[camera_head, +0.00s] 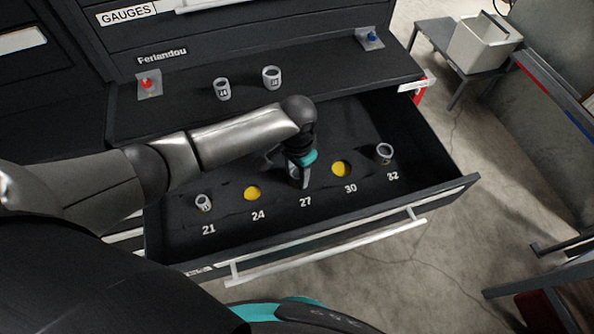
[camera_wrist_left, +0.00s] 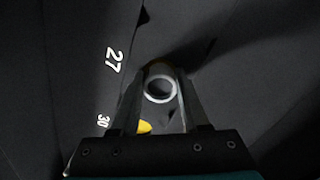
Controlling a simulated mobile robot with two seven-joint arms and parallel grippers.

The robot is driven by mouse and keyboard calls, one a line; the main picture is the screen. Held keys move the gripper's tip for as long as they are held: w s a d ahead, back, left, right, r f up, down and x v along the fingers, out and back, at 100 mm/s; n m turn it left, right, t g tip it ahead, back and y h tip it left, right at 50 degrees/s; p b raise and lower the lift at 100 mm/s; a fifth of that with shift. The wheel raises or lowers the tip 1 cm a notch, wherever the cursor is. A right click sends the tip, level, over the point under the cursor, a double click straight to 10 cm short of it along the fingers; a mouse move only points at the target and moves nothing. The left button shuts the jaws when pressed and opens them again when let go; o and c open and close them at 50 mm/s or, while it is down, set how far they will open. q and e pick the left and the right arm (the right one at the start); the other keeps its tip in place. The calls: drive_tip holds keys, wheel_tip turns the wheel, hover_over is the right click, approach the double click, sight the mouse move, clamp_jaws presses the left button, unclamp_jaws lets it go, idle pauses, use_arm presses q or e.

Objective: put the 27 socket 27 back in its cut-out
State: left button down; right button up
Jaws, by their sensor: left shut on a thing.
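My left gripper (camera_head: 300,178) reaches down into the open drawer (camera_head: 390,130), over the spot behind the printed number 27. It is shut on a grey socket, the 27 socket (camera_wrist_left: 160,87), seen as a ring between the fingers in the left wrist view. My left gripper (camera_wrist_left: 160,105) points at the drawer floor beside the 27 label (camera_wrist_left: 114,61). The fingers and socket cover the 27 cut-out, so I cannot tell whether the socket is in it or above it. My right gripper is not in view.
Yellow empty cut-outs show at 24 (camera_head: 252,193) and 30 (camera_head: 341,168). Sockets stand at 21 (camera_head: 204,203) and 32 (camera_head: 384,153). Two more sockets (camera_head: 222,89) (camera_head: 272,77) stand on the cabinet ledge behind. The drawer's front wall (camera_head: 330,225) is close in front.

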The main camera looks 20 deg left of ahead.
use_arm(q)
drive_tip(key=shift+s+f, duration=0.35)
drive_tip(key=shift+f, duration=0.2)
idle(0.7)
drive_tip(key=shift+c, duration=1.6)
unclamp_jaws()
drive_tip(key=shift+d, duration=0.1)
wheel_tip(320, 180, up, 16)
drive_tip(key=p, duration=0.3)
drive_tip(key=shift+w+a+r+p, duration=0.2)
drive_tip(key=shift+w+a+p, duration=0.05)
drive_tip(key=shift+w+p, duration=0.05)
